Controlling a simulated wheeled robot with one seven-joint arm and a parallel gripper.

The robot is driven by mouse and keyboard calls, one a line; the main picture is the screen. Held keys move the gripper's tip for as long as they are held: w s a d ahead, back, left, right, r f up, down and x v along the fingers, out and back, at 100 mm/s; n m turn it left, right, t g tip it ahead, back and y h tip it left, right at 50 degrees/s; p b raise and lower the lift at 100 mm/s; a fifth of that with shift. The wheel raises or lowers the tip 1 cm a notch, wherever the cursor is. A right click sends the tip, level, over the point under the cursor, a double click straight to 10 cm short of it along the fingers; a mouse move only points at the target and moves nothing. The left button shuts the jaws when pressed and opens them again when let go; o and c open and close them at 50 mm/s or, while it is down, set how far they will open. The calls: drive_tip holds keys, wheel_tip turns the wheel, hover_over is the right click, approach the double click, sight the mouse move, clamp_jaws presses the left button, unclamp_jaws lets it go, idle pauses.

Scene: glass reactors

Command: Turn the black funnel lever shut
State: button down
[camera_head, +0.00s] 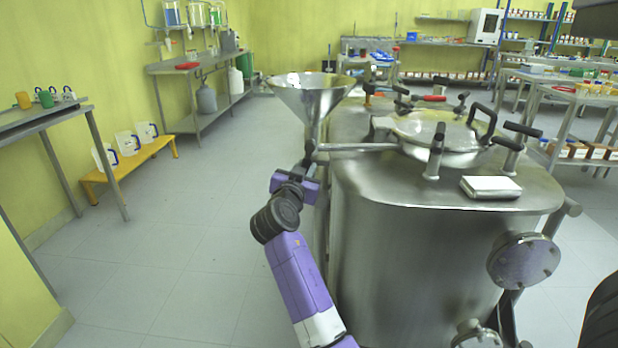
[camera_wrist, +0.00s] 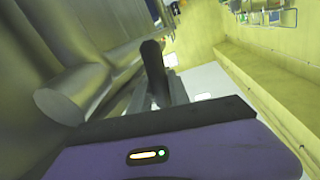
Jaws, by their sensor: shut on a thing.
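The steel funnel (camera_head: 312,92) stands at the left edge of the steel reactor (camera_head: 420,260), its wide cone open upward. The black funnel lever (camera_wrist: 154,72) shows in the wrist view as a dark rounded bar running between the grey fingers of my gripper (camera_wrist: 168,88). My gripper is shut on the lever. In the head view, my gripper (camera_head: 306,165) is just below the funnel's neck, where the arm and wrist hide most of the lever. I cannot tell the lever's exact angle from here.
A steel pipe (camera_head: 360,147) runs from the funnel neck toward the reactor lid (camera_head: 435,132), which has several black handles. A white box (camera_head: 491,187) lies on the reactor top. Open floor (camera_head: 170,250) is on the left, with a yellow bench (camera_head: 130,165) by the wall.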

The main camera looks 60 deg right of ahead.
drive_tip(key=w+m+b, duration=0.1)
drive_tip(key=b, duration=0.1)
drive_tip(key=w+a+m+b, duration=0.1)
drive_tip(key=m+b, duration=0.1)
wheel_tip(320, 180, up, 6)
drive_tip(key=w+a+m+t+y+b, duration=0.1)
drive_tip(key=w+m+t+y+b, duration=0.1)
drive_tip(key=m+b, duration=0.4)
drive_tip(key=shift+w+r+m, duration=0.15)
drive_tip(key=shift+w+m, duration=0.3)
drive_tip(key=shift+m, duration=2.05)
drive_tip(key=c, duration=1.2)
unclamp_jaws()
drive_tip(key=shift+r, duration=0.1)
drive_tip(key=shift+c, duration=0.2)
drive_tip(key=p+v, duration=0.2)
drive_tip(key=v, duration=0.6)
